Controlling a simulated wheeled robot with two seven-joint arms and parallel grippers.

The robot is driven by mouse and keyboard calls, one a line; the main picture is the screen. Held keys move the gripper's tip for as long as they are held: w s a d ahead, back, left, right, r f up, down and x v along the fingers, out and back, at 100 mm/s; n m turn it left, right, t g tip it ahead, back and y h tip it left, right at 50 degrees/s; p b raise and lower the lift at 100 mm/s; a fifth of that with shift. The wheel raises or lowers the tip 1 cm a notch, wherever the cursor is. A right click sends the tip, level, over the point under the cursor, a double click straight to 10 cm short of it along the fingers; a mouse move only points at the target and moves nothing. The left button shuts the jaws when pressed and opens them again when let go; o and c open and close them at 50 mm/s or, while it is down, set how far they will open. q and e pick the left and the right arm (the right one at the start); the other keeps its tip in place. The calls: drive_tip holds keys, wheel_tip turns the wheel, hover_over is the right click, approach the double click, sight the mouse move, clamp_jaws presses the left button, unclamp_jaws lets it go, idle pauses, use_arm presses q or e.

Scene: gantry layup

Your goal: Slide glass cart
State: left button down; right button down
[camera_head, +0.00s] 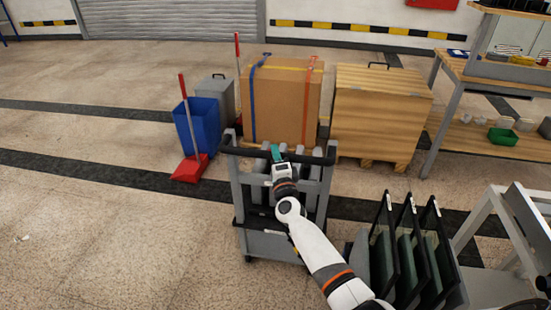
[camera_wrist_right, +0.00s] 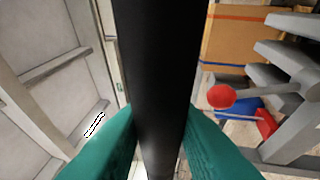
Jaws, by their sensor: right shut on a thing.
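A grey cart (camera_head: 268,244) with a black handle bar (camera_head: 247,152) stands on the floor in the middle of the head view. My right gripper (camera_head: 277,153) is at the middle of that bar. In the right wrist view the bar (camera_wrist_right: 160,70) runs from top to bottom between the two teal fingers of the right gripper (camera_wrist_right: 160,140), which is shut on it. My forearm hides part of the cart's right side. My left gripper is not in the head view.
A cardboard box (camera_head: 292,100) and a wooden crate (camera_head: 380,115) stand just behind the cart. A blue bin (camera_head: 205,125) and red dustpan (camera_head: 189,170) are behind left. A rack of black-framed panels (camera_head: 408,250) is close on the right.

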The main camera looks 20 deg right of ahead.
drive_tip(key=shift+d+r, duration=0.15)
drive_tip(key=shift+r, duration=0.05)
drive_tip(key=c, duration=1.4)
unclamp_jaws()
drive_tip(key=shift+w, duration=0.1)
drive_tip(key=shift+c, duration=0.2)
drive_tip(key=shift+o, duration=1.2)
drive_tip(key=shift+w+f, duration=0.15)
drive_tip(key=shift+f, duration=0.05)
drive_tip(key=v, duration=1.2)
drive_tip(key=shift+p, duration=0.45)
drive_tip(key=shift+f, duration=0.15)
